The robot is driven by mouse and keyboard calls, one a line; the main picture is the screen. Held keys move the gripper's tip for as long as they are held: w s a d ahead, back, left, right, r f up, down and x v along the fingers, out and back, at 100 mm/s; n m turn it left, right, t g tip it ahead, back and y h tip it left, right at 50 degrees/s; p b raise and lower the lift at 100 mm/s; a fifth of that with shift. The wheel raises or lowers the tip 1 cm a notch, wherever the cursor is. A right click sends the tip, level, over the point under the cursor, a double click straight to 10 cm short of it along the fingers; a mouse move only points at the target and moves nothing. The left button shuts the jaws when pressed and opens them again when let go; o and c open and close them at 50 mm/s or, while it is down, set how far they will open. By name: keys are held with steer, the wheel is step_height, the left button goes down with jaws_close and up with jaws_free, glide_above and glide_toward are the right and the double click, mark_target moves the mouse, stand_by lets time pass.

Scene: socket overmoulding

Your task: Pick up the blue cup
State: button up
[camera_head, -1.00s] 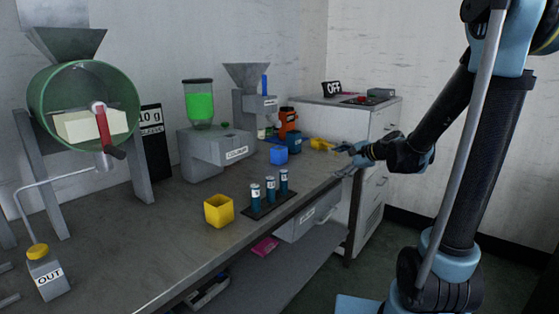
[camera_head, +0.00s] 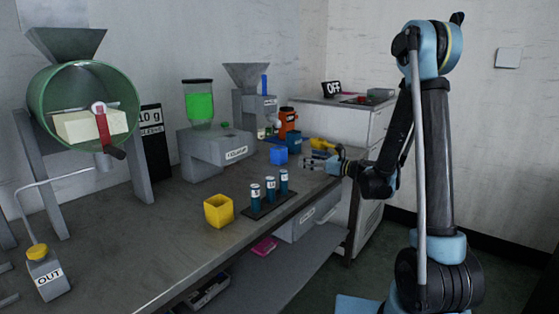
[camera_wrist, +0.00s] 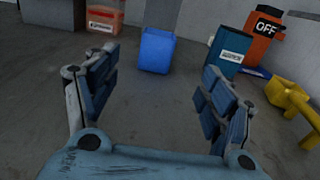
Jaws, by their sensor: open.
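The blue cup (camera_head: 279,155) stands on the grey workbench (camera_head: 150,250), in front of the machine with the grey hopper. In the wrist view the blue cup (camera_wrist: 157,50) is at upper middle, beyond the fingertips and between the lines of the two fingers. My gripper (camera_head: 308,160) is to the right of the cup, low over the bench and pointing at it. In the wrist view my gripper (camera_wrist: 150,85) is open with nothing between its fingers. The cup and fingers are apart.
A darker blue labelled container (camera_wrist: 230,52) stands right of the cup, with an orange machine (camera_wrist: 263,35) and a yellow object (camera_wrist: 292,98) farther right. A yellow cup (camera_head: 218,211) and a rack of blue vials (camera_head: 270,206) stand nearer on the bench. Bare bench lies between gripper and cup.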

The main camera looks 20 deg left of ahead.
mark_target(279, 155)
steer(key=x, duration=1.6)
steer(key=shift+a, duration=0.4)
steer(key=c, duration=1.2)
